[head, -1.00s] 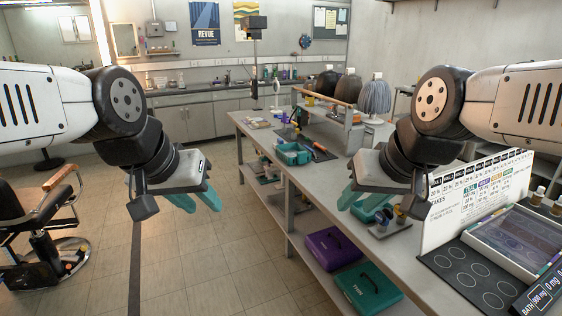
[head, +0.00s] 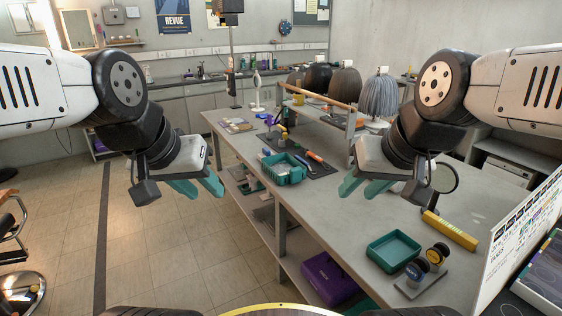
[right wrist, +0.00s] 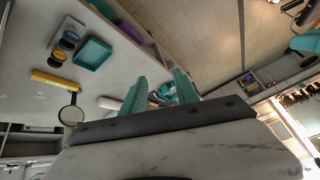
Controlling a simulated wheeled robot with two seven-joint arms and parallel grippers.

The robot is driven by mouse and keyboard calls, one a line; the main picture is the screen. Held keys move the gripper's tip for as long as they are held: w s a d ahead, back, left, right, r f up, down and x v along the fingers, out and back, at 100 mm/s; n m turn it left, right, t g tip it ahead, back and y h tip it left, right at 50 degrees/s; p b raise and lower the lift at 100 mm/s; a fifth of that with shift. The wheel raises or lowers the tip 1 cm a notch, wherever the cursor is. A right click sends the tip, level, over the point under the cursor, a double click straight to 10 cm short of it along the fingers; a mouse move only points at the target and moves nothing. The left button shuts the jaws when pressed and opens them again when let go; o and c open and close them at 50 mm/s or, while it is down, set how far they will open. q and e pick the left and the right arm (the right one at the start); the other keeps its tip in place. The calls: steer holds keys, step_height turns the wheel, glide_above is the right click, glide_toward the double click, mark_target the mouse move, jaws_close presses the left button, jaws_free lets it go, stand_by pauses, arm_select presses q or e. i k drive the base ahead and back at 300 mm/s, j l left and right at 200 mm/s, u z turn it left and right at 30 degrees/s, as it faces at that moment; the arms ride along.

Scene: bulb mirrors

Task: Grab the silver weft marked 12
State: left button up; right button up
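I see no weft that I can make out as silver and marked 12; no such number is readable. A silver-grey head of hair (head: 376,97) stands on a holder at the back of the workbench (head: 345,205), beside darker ones (head: 343,88). My left gripper (head: 208,192) is open and empty over the floor, left of the bench. My right gripper (head: 360,190) is open and empty above the bench; its parted teal fingers also show in the right wrist view (right wrist: 160,88).
On the bench are a teal tool tray (head: 284,170), an empty teal tray (head: 393,251), a yellow bar (head: 450,230), a round magnifier (head: 443,178) and two round tins (head: 427,264). A printed board (head: 525,240) stands at right. A purple box (head: 328,278) sits on the lower shelf.

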mark_target(282, 169)
steer(key=i+l+u, duration=0.1)
steer(key=i+u, duration=0.15)
steer(key=i, duration=0.9)
